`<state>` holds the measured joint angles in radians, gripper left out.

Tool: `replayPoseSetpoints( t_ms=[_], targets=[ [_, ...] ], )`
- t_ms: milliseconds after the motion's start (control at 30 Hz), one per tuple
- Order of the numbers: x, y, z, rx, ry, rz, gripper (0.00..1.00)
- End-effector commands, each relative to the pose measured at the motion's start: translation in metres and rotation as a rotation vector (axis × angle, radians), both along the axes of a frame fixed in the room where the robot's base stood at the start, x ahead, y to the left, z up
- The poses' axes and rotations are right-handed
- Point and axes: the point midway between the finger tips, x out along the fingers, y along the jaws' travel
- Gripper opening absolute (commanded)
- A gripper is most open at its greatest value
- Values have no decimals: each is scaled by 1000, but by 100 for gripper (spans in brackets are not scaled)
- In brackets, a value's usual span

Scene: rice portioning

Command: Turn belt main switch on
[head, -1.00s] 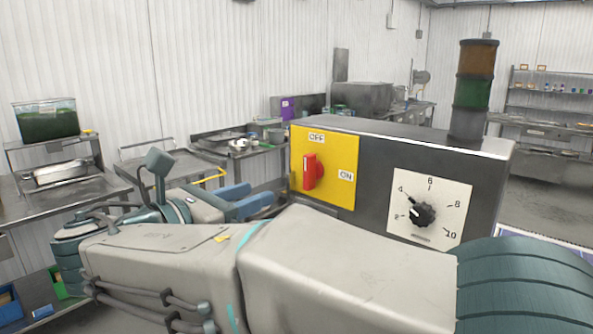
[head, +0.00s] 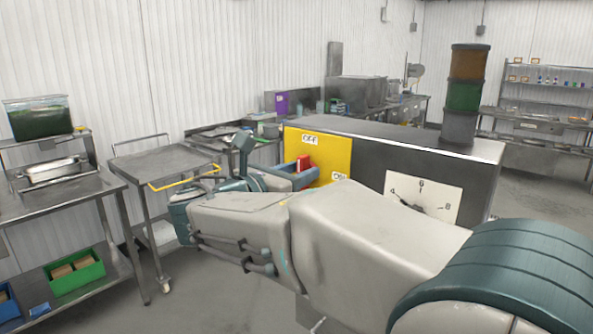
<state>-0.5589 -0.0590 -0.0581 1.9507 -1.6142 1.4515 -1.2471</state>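The belt main switch is a red rotary handle (head: 304,162) on a yellow plate (head: 336,160) on the grey control box's left face. The plate carries an OFF label at the top and an ON label at the lower right, partly covered by my arm. My gripper (head: 300,172) has its two blue fingers apart at the handle, overlapping its lower part in the head view. The handle's upper part shows upright between or just behind the fingers; I cannot tell whether they touch it.
A numbered dial (head: 422,200) sits right of the plate, its lower part hidden by my arm. A signal tower (head: 464,95) stands on the control box (head: 400,150). A steel cart (head: 165,163) and a bench (head: 60,205) stand at left, with open floor between bench and arm.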

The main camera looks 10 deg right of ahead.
Motion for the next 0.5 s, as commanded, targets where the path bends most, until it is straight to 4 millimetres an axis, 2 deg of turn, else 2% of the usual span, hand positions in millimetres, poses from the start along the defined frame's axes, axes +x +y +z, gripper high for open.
replayPoseSetpoints(
  t_ms=[233,367,500],
  targets=[
    [0,0,0,0,0,1,36],
    [0,0,0,0,0,1,0],
    [0,0,0,0,0,1,0]
  ],
)
